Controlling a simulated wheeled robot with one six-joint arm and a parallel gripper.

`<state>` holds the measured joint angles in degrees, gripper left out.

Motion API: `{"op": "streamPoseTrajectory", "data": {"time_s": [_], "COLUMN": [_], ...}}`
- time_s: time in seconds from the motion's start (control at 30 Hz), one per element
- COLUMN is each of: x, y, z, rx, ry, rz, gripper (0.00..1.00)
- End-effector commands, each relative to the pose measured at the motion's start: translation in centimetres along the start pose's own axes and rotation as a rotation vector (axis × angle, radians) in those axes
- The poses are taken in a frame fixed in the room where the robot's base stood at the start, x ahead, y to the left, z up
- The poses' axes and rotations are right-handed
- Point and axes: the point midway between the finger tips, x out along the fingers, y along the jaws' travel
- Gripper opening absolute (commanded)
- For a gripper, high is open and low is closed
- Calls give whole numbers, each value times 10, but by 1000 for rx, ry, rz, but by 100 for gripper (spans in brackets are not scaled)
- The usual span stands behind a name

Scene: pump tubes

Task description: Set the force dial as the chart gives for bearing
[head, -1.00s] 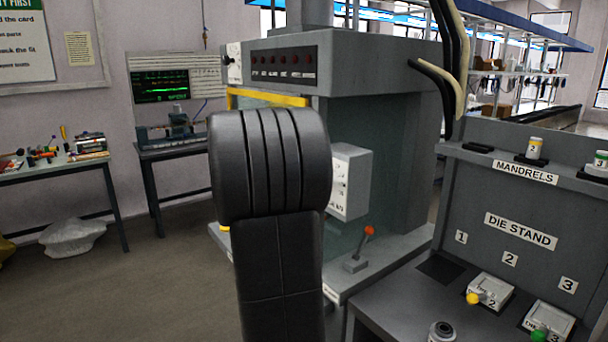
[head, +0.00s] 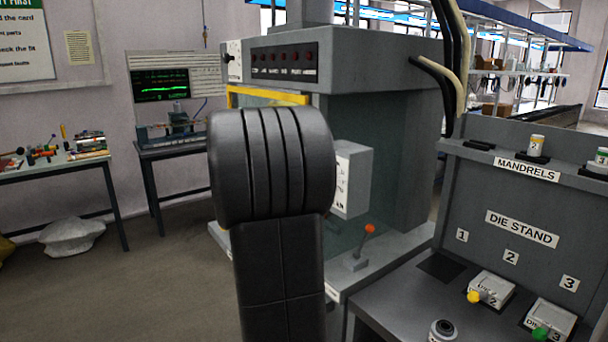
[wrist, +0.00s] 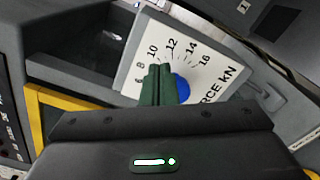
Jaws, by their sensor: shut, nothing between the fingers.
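The force dial is a white plate (wrist: 215,62) with a blue knob (wrist: 181,89), marked from 6 to 16 and lettered for kN. My gripper (wrist: 155,85) is shut and empty, its dark green fingers in front of the knob's left side in the wrist view. I cannot tell whether they touch it. The fingers hide part of the knob, and I cannot read its setting. In the head view, the dial's box (head: 354,180) is on the press, its scale face seen edge-on; my arm hides my gripper. I cannot make out a chart for bearing.
The press (head: 385,130) has a yellow frame (head: 268,97) and an orange-tipped lever (head: 369,229) below the dial box. The die stand (head: 521,229) with dies and mandrels is at the right. A small yellow sheet (head: 79,47) hangs on the wall, unreadable.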

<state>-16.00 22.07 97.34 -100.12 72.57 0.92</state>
Motion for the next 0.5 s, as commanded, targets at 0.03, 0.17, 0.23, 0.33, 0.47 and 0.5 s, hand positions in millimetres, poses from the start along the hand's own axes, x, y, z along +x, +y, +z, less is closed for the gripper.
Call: {"op": "streamPoseTrajectory", "data": {"time_s": [0.03, 0.17, 0.23, 0.33, 0.47, 0.5], "x": [-2, -14, -23, -36, -50, -53], "y": [0, 0, 0, 0, 0, 0], "z": [0, -1, -1, -1, 0, 0], "rx": [1, 1, 1, 1, 1, 1], "ry": [0, 3, 3, 2, 1, 1], "rz": [0, 3, 3, 2, 2, 1], "gripper": [0, 0, 0, 0, 0, 0]}}
